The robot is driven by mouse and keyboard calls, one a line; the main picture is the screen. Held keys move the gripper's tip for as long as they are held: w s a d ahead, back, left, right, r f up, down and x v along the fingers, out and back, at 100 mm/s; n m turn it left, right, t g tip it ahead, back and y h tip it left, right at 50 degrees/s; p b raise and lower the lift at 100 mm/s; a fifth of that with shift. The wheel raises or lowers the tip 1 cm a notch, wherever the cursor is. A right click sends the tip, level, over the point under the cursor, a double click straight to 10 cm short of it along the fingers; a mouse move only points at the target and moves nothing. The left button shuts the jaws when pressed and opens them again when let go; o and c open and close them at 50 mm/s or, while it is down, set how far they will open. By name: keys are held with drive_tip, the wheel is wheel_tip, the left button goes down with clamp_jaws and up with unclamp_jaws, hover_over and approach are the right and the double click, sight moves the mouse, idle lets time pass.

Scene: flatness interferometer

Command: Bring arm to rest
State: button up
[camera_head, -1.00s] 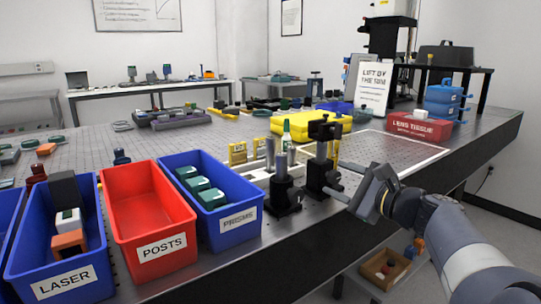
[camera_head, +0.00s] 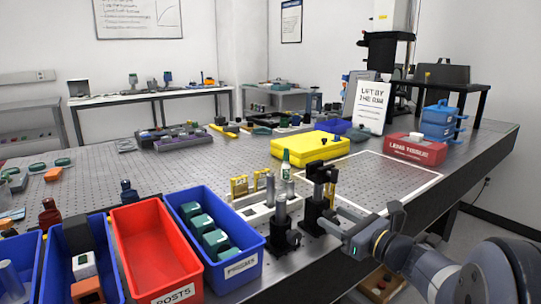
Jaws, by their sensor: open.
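My gripper (camera_head: 352,226) is at the right front edge of the optical table (camera_head: 100,165), with my arm reaching in from the lower right. Its jaws point left toward a black post mount (camera_head: 318,200) on the table. The jaws are open, and nothing shows between them. Whether a finger touches the mount cannot be told. A second post in a black base (camera_head: 282,235) stands just left of it.
A red bin (camera_head: 150,245) labelled POSTS and a blue bin (camera_head: 245,262) with green-topped pieces stand at the front left. A yellow case (camera_head: 310,146), a red lens tissue box (camera_head: 415,149) and a sign (camera_head: 371,106) stand further back. The white-outlined area (camera_head: 375,175) is clear.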

drive_tip(key=shift+m+p, duration=0.85)
drive_tip(key=shift+m, duration=0.35)
